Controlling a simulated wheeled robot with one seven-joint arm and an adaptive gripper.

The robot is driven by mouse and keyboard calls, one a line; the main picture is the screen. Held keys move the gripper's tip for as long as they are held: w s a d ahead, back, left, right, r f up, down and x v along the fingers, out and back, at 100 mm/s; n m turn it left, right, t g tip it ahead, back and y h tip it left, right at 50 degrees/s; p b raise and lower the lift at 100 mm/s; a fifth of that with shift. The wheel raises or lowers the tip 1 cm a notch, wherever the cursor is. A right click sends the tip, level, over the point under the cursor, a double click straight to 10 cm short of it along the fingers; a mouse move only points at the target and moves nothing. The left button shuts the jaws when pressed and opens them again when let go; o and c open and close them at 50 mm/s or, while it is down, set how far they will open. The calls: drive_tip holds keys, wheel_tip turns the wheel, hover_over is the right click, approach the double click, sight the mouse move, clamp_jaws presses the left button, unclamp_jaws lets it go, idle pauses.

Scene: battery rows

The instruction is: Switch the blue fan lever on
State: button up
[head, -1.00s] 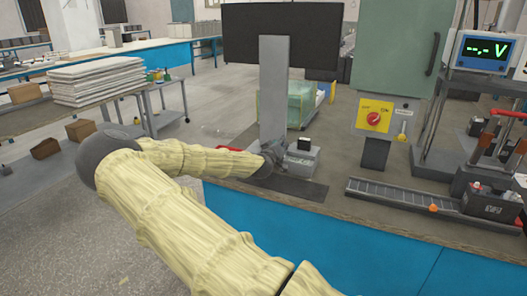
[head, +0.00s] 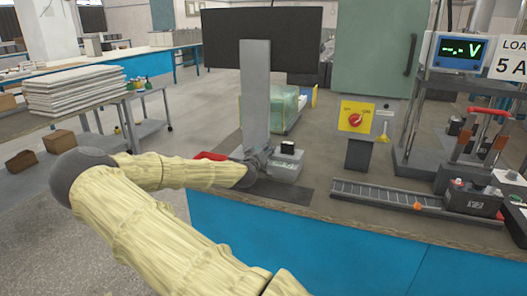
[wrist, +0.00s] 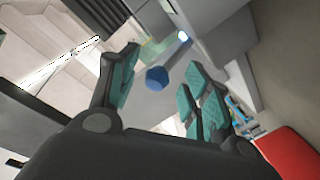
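In the wrist view, a round blue knob (wrist: 157,77), which looks like the end of the fan lever, shows between the fingers of my gripper (wrist: 163,66). The fingers have teal pads and stand apart, with visible gaps to the knob on both sides. How far ahead of the fingertips the knob lies is hard to tell. In the head view my gripper (head: 257,163) is small, beside the foot of a grey upright post (head: 255,95). The blue knob cannot be made out there, and the lever's position is not clear.
A red tray (head: 210,156) lies left of the post. A small grey box (head: 287,160) stands right of my gripper. Farther right are a yellow switch plate with a red knob (head: 355,119), a roller track (head: 385,194), a battery (head: 473,198) and a voltage display (head: 460,50).

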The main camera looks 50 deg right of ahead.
drive_tip(key=shift+a, duration=0.25)
drive_tip(key=v, duration=1.1)
drive_tip(key=shift+s+a, duration=0.15)
drive_tip(key=shift+a, duration=0.25)
drive_tip(key=shift+r, duration=0.1)
